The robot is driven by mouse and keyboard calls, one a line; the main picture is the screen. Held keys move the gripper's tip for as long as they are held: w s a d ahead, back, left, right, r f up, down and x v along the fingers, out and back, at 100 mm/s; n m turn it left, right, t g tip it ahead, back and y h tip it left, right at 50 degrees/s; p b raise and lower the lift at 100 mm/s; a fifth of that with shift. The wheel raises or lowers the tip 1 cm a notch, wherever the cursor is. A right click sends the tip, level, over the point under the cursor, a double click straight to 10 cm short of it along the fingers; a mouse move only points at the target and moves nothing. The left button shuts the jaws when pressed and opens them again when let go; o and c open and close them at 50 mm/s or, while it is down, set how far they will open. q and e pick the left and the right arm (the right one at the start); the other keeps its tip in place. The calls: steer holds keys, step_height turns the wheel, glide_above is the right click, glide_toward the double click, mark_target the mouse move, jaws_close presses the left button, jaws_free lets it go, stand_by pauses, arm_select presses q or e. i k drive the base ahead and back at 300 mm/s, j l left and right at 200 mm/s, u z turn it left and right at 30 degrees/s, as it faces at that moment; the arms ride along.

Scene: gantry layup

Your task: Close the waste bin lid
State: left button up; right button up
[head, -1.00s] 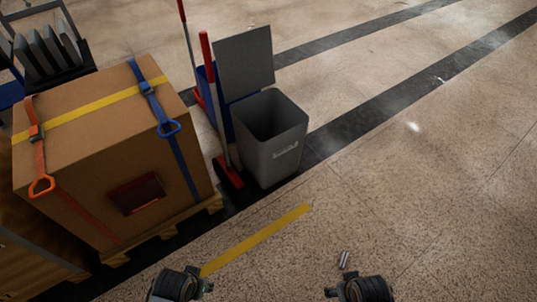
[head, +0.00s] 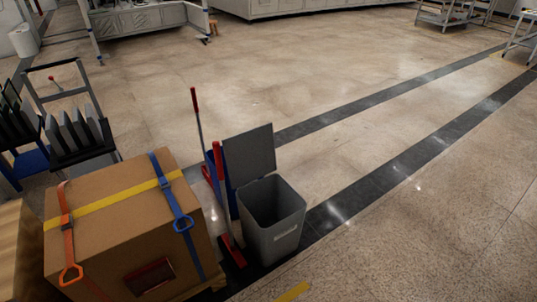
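The grey waste bin (head: 276,232) stands upright on the floor near the middle of the head view. Its mouth is open and its inside looks dark. The bin's lid (head: 249,155) is a flat grey panel standing raised at the back-left edge of the bin. Neither of my grippers shows in the head view now, so their state and their distance from the lid are hidden.
A strapped cardboard box (head: 120,215) on a pallet stands left of the bin. A red-handled broom (head: 222,190) and other cleaning tools stand between them. A cart with grey panels (head: 75,132) is behind the box. The floor right of the bin is clear.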

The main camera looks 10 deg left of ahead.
mark_target(250, 156)
steer(key=l+z, duration=0.8)
steer(key=i+l+z, duration=0.15)
steer(key=z, duration=0.2)
steer(key=i+l, duration=1.35)
steer(key=i, duration=0.25)
steer(key=i+j+u, duration=0.2)
steer(key=i+u, duration=0.5)
steer(key=u, duration=0.15)
steer(key=i+u, duration=0.4)
steer(key=i+l+u, duration=0.2)
steer(key=u, duration=0.2)
steer(key=i+u, duration=0.25)
steer(key=i, duration=0.35)
steer(key=i+u, duration=0.25)
steer(key=i, duration=0.35)
steer(key=i+l+u, duration=0.25)
steer(key=i, duration=0.3)
steer(key=i+u, duration=0.3)
steer(key=u, duration=0.15)
steer(key=i+l+u, duration=0.2)
steer(key=u, duration=0.25)
steer(key=i+l+u, duration=0.25)
steer(key=i+u, duration=0.2)
steer(key=i+l+u, duration=0.15)
steer(key=l+u, duration=0.3)
steer(key=i+l+u, duration=0.2)
steer(key=u, duration=0.25)
steer(key=l, duration=0.05)
